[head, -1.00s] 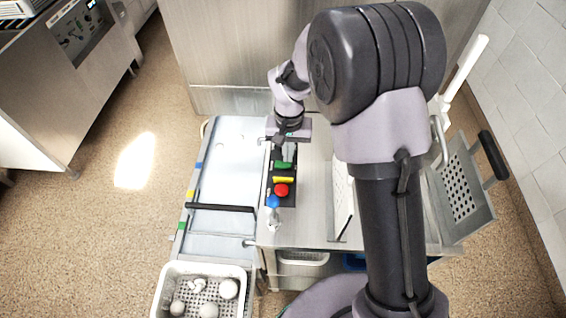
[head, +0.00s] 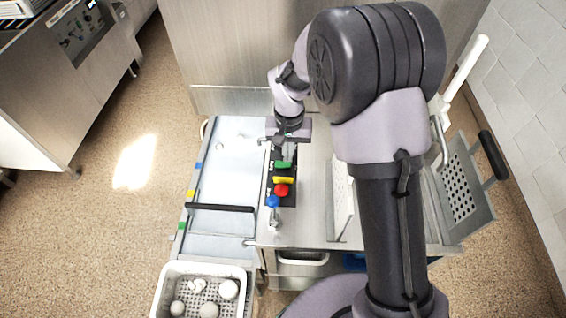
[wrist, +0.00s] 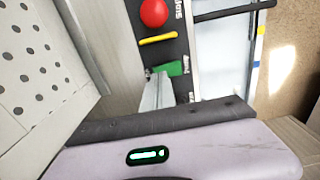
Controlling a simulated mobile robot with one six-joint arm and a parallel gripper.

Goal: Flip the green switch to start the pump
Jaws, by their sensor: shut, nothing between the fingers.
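The green switch (head: 283,164) sits at the far end of a black control panel (head: 268,184) on the steel counter. In the wrist view the green switch (wrist: 172,69) shows as a flat green block beside small white lettering. My gripper (head: 289,159) points down at the far edge of the green switch. In the wrist view my gripper (wrist: 156,80) is shut and empty, its tips right beside the switch's end. I cannot tell whether they touch it.
A yellow switch (head: 283,180), a red button (head: 281,190) and a blue knob (head: 272,201) line the panel nearer me. A sloped tray (head: 222,170) lies left. A perforated basket (head: 463,190) stands right. A white basket (head: 163,290) holds several pale round things.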

